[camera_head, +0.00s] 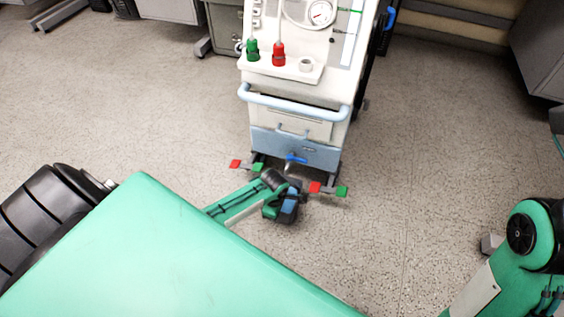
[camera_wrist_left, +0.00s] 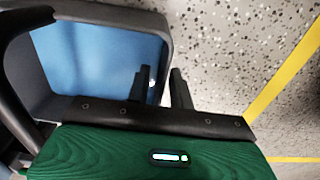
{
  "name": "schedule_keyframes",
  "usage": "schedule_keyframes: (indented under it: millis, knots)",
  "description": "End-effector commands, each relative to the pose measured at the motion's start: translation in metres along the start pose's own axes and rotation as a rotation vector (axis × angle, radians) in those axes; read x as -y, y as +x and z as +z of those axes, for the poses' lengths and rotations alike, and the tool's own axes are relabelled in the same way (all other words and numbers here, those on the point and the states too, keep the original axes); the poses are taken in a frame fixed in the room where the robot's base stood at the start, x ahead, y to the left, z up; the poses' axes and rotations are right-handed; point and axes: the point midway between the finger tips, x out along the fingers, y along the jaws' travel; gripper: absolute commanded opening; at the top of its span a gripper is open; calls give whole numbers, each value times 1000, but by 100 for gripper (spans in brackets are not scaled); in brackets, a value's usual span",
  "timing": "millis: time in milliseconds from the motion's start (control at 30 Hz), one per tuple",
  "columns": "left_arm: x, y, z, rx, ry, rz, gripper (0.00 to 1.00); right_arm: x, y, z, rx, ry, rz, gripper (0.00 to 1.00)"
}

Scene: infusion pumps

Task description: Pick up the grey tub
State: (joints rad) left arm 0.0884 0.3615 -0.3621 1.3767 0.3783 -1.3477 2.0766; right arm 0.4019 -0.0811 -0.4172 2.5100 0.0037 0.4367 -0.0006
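The grey tub (camera_wrist_left: 167,45) fills the upper left of the left wrist view, with a dark grey rim and a blue inside. In the head view a small dark and blue shape, which looks like the tub (camera_head: 290,207), is low in front of the pump cart, partly hidden by my left arm. My left gripper (camera_wrist_left: 163,88) has one finger inside the tub and one outside, with the side wall between them.
A white pump cart (camera_head: 295,120) with a pale blue handle stands just beyond the tub. Its feet have red and green pads (camera_head: 342,191). Grey cabinets (camera_head: 545,45) line the back. The speckled floor (camera_head: 420,170) is clear to the right and left of the cart.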

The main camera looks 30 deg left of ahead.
Motion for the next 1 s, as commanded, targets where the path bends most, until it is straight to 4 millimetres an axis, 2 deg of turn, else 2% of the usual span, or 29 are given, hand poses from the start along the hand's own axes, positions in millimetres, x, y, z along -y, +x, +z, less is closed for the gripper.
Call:
schedule_keyframes:
  millis: [33,100,1000]
  knots:
    - [0,0,0,0,0,0,11,0,0,0,0,0,0,34]
    - [0,0,0,0,0,0,0,0,0,0,0,0,0,34]
    - [0,0,0,0,0,0,0,0,0,0,0,0,1,34]
